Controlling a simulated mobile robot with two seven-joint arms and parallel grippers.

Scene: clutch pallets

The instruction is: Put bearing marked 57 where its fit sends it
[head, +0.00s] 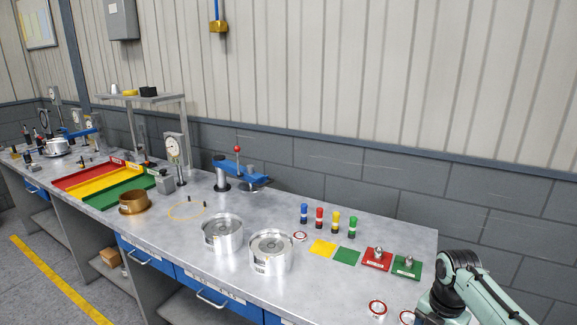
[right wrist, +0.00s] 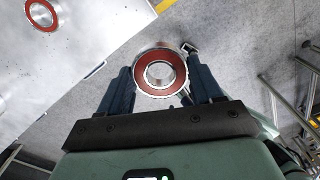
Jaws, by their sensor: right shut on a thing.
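My right gripper (right wrist: 160,88) is shut on a bearing (right wrist: 160,52), a silver ring with a red-brown face and an open bore. In the right wrist view the bearing lies between the dark fingers, over the table edge and floor. No number on it can be read. Another red-faced bearing (right wrist: 42,14) lies on the table; red-faced bearings also show in the head view near my right arm (head: 377,308) and by the coloured plugs (head: 300,236). The red tray (head: 75,178), yellow tray (head: 97,186) and green tray (head: 120,193) lie at the left. My left gripper is out of view.
Two round metal housings (head: 222,233) stand mid-table. A blue press (head: 240,178), dial gauge (head: 175,152) and bronze ring (head: 133,203) are behind and left. Several coloured plugs (head: 320,218), a green square (head: 347,256) and a red block (head: 377,259) are at the right.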

